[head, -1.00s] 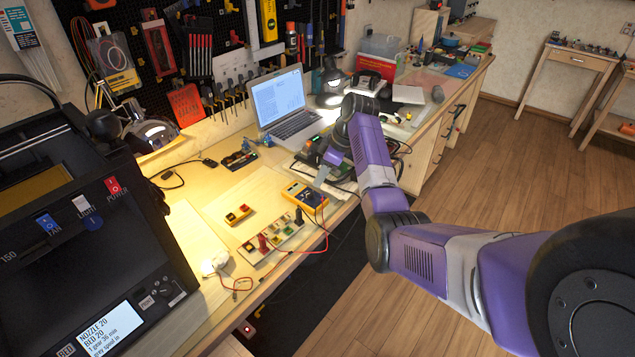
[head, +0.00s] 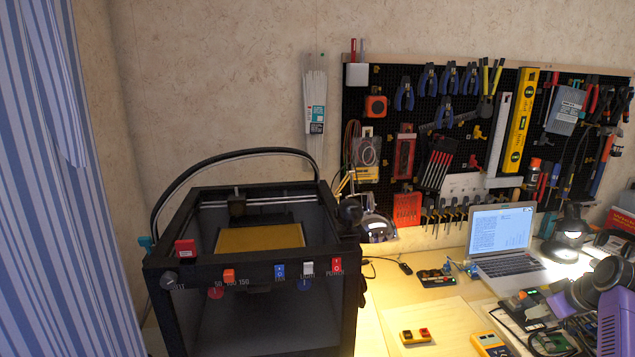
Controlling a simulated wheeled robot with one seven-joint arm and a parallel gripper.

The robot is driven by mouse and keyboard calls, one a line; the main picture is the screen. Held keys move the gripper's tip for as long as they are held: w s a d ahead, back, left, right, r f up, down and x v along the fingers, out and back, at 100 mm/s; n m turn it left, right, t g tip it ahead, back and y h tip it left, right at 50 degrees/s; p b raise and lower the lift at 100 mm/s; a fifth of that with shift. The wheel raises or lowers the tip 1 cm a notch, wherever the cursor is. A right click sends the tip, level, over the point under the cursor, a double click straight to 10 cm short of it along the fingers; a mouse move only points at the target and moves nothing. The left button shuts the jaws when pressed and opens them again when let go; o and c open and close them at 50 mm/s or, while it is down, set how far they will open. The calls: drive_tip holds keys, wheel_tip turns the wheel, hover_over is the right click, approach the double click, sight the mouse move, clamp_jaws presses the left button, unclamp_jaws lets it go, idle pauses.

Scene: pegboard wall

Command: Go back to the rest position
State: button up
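Part of my purple arm shows at the lower right edge of the head view, over the right side of the workbench (head: 380,335). My gripper lies outside the clear part of the picture or is hidden, so I cannot see its fingers. No object is seen held. The laptop (head: 505,265) stands open on the bench, left of and behind my arm.
A black 3D printer (head: 260,265) stands on the bench at left centre. The pegboard (head: 390,100) with tools covers the wall behind. A lamp (head: 568,240) stands right of the laptop. A yellow multimeter (head: 490,344) and a small yellow box (head: 416,336) lie in front. A striped curtain (head: 60,200) hangs at left.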

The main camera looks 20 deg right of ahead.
drive_tip(key=s+a+m+t+h, duration=0.2)
drive_tip(key=s+a+t+h, duration=0.15)
drive_tip(key=a, duration=1.15)
drive_tip(key=s+a+m+t+h, duration=0.2)
drive_tip(key=a+t, duration=0.3)
drive_tip(key=a, duration=1)
drive_tip(key=s+a+r+n+y, duration=0.3)
drive_tip(key=s+a+n+y, duration=0.2)
drive_tip(key=s+a, duration=1.9)
drive_tip(key=y, duration=0.3)
drive_tip(key=shift+a+r, duration=0.2)
